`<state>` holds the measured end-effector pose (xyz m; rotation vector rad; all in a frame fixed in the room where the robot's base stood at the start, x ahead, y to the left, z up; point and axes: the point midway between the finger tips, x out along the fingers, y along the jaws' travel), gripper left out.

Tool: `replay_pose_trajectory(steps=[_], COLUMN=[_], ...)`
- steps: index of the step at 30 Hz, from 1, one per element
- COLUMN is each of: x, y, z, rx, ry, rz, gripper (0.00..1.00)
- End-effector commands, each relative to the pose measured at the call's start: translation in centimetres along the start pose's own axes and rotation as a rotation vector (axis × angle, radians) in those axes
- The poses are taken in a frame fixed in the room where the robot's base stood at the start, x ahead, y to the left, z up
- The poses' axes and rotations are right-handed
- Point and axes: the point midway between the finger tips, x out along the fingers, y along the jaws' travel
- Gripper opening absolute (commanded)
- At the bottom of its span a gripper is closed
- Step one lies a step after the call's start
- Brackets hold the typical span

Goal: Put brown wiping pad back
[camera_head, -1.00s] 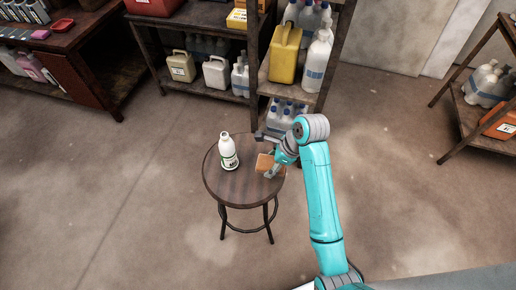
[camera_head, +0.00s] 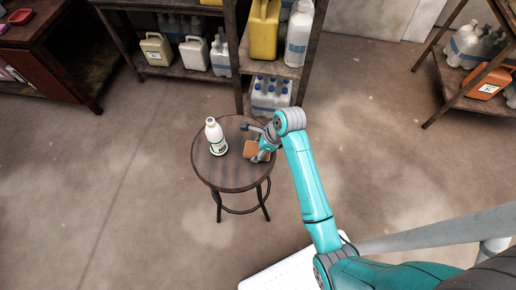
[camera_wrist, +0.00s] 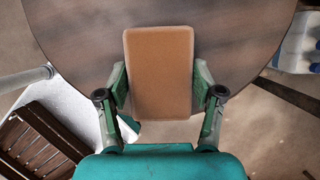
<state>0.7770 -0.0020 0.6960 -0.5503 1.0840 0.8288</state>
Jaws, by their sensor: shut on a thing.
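The brown wiping pad (camera_wrist: 160,75) is a flat tan block between my fingers in the wrist view. It also shows in the head view (camera_head: 250,149), over the right part of the round stool top. My gripper (camera_wrist: 160,95) is shut on the pad, one finger against each long side. In the head view my gripper (camera_head: 258,150) is partly hidden by my own arm. The dark wooden stool (camera_head: 226,178) stands under the pad. I cannot tell whether the pad touches the stool top.
Shelves with a yellow jug (camera_head: 263,30) and several bottles stand behind. Another shelf with an orange container (camera_head: 489,82) is at the right. The floor left of the stool is clear.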

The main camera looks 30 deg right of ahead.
Motion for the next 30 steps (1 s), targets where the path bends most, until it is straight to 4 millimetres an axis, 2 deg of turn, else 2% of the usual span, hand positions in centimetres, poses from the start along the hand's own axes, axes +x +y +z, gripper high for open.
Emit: replay_pose_trajectory(steps=[11,12,15,26,30], x=[0.5,0.6,0.5,0.4,-0.8], y=[0.0,0.0,0.0,-0.1,-0.1], z=[-0.2,-0.2,-0.2,-0.1,-0.1], rx=[-0.001,-0.001,-0.001,-0.001,-0.001], ry=[-0.001,-0.001,-0.001,-0.001,-0.002], rz=[-0.001,-0.001,-0.002,-0.002,-0.003], gripper=[0.34,0.69,0.92,0.92,0.92])
